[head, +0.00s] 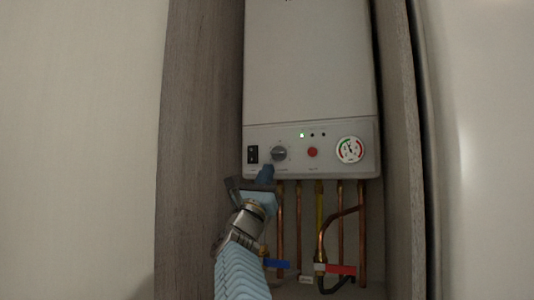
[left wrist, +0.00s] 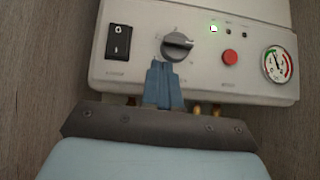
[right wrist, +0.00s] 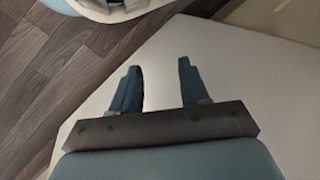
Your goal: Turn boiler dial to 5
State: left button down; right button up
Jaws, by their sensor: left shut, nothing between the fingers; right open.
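The boiler (head: 310,60) is a white box in a wooden niche. Its grey dial (head: 279,153) sits on the lower panel, right of a black rocker switch, and it shows larger in the left wrist view (left wrist: 177,46). The dial's ridge looks tilted a little off horizontal; the scale numbers are too small to read. My left gripper (head: 266,172) is shut and empty, its blue fingertips just below the dial. In the left wrist view the fingertips (left wrist: 162,66) come close under the dial; contact cannot be told. My right gripper (right wrist: 158,75) is open and empty, away from the boiler.
The panel also has the black switch (left wrist: 118,42), a red button (left wrist: 230,57), a lit green light (left wrist: 213,29) and a round gauge (left wrist: 277,64). Copper pipes (head: 298,230) run below the boiler. Wooden side walls (head: 200,120) flank it. A pale surface (right wrist: 240,70) lies under my right gripper.

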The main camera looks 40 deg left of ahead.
aim_at(271, 153)
pick_arm(q)
notch_tip(271, 153, up, 2)
jog(key=shift+d+r+p, duration=0.1)
jog(key=shift+d+p, duration=0.05)
jog(key=shift+p, duration=0.25)
jog(key=m+h, duration=0.2)
jog(key=m+h+b, duration=0.1)
jog(key=m, duration=0.1)
jog(key=r+m+h+b, duration=0.1)
jog(key=m+h, duration=0.1)
jog(key=shift+s+a+t+h, duration=0.15)
jog(key=shift+a+t+h, duration=0.15)
jog(key=shift+a, duration=0.05)
jog(key=m+h, duration=0.2)
jog(key=shift+r+m+h, duration=0.25)
jog(key=shift+m+h, duration=0.15)
jog(key=shift+s+a+r+m+g+h, duration=0.15)
jog(key=shift+m+g+h, duration=0.2)
jog(key=shift+m+h, duration=0.4)
jog(key=shift+w+a+r+m+g+h, duration=0.1)
jog(key=shift+m+g+h, duration=0.25)
jog(key=shift+m+h, duration=0.35)
jog(key=shift+d+m, duration=0.1)
jog(key=shift+m, duration=0.25)
jog(key=shift+r+h, duration=0.1)
jog(key=shift+h, duration=0.15)
